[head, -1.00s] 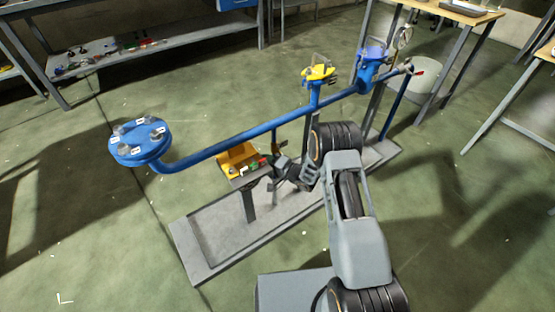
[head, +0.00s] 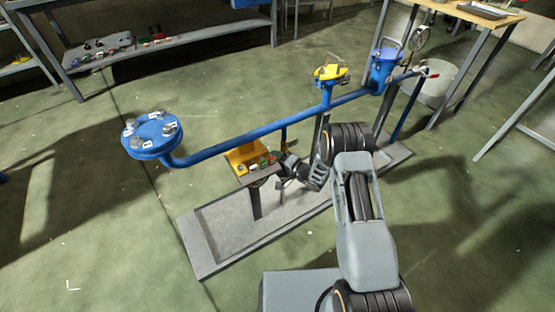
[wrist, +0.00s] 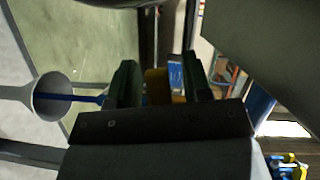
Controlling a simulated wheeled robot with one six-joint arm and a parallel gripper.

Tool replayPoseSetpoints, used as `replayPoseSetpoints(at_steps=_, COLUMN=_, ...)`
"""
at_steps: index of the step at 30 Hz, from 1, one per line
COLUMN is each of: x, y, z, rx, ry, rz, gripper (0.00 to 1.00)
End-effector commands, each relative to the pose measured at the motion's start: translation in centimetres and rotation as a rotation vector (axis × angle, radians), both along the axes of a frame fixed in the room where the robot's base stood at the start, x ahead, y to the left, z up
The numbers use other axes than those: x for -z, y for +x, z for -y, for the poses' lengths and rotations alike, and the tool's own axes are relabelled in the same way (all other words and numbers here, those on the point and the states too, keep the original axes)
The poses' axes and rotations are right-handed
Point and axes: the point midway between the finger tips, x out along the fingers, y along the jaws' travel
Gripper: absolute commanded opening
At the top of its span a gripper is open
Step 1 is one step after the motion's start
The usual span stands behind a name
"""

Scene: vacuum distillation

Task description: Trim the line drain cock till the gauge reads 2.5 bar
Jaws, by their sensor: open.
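The gauge (head: 420,38) is a small round dial at the far right end of the blue pipe; its reading is too small to make out. A small cock with a red handle (head: 432,75) sits at the pipe's right end, above a pale bucket (head: 440,88). My gripper (head: 287,174) is low, beside the small shelf under the pipe, well left of the red-handled cock. In the wrist view its dark fingers (wrist: 158,88) are apart, with something yellow (wrist: 157,84) seen between them; I cannot tell whether they touch it.
The blue pipe (head: 255,131) runs from a bolted flange (head: 151,136) past a yellow valve (head: 330,74) and a blue fitting (head: 384,66). The shelf (head: 254,176) holds small parts. The grey base tray (head: 217,236) lies below. A pale funnel-shaped thing (wrist: 52,98) shows in the wrist view.

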Motion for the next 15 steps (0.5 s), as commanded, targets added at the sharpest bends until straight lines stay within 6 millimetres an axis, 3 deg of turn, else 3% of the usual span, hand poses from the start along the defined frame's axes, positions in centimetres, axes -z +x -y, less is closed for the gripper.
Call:
replayPoseSetpoints(at_steps=5, x=-0.3, y=-0.8, z=1.2, rx=0.003, ry=0.001, rz=-0.002, gripper=0.45)
replayPoseSetpoints(at_steps=15, x=-0.9, y=-5.0, z=6.6, rx=0.005, ry=0.001, rz=-0.003, gripper=0.45)
